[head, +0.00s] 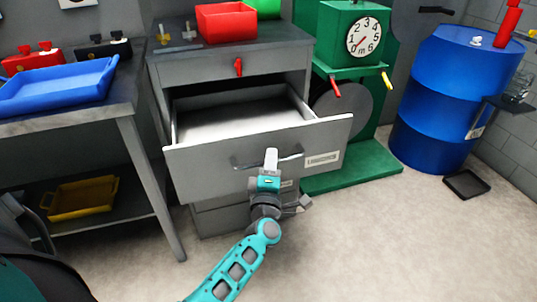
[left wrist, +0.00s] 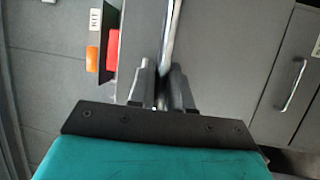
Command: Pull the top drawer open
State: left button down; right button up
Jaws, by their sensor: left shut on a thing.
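The top drawer (head: 200,170) of the grey cabinet stands pulled well out, and its pale inside looks empty. A bar handle (head: 243,166) runs across its front beside a white label. In the left wrist view the fingers (left wrist: 163,88) are closed around the bright handle bar (left wrist: 170,40). The fingers hide part of the handle in the head view. My right gripper is not in view.
Lower drawers (head: 215,220) sit beneath the open one. A red bin (head: 227,23) is on the cabinet top. A blue tray (head: 55,88) lies on the left bench. A green dial machine (head: 345,70) and blue barrel (head: 440,100) stand right. The front floor is clear.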

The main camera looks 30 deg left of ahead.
pick_arm(q)
jog(key=shift+s+d, duration=0.25)
jog(key=shift+d, duration=0.1)
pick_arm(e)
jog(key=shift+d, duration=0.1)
pick_arm(q)
jog(key=c, duration=1.1)
grip_release()
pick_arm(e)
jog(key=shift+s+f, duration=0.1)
pick_arm(q)
jog(key=shift+s, duration=0.1)
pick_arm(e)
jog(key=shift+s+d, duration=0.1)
